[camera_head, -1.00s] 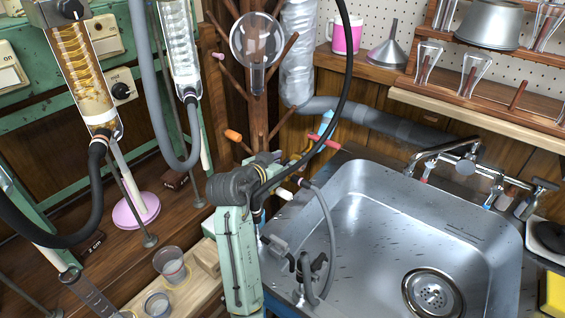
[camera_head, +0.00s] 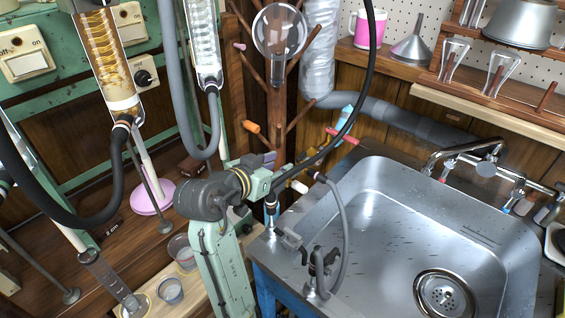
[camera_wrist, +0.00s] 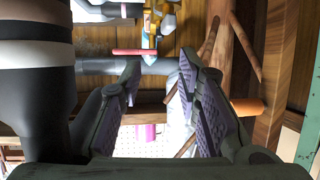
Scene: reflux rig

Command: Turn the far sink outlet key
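A fitting with a light blue tip (camera_head: 345,115) and a red crossbar (camera_head: 343,136) stands behind the sink's back left corner. In the wrist view the red crossbar (camera_wrist: 134,52) lies across a blue and yellow body (camera_wrist: 150,38), beyond my fingertips. A second, black outlet (camera_head: 318,262) with a grey hose stands on the sink's left rim. I cannot tell for sure which part is the far key. My gripper (camera_wrist: 160,62) is open and empty, its purple-padded fingers apart and not touching the crossbar. In the head view my gripper (camera_head: 268,170) is left of the sink's back corner, partly hidden.
The steel sink (camera_head: 400,215) has a chrome mixer tap (camera_head: 470,165) at its back right. A wooden peg stand (camera_head: 277,110) holding a round flask (camera_head: 281,32) is close behind my gripper. A black hose (camera_head: 362,90) crosses above. Beakers stand at lower left.

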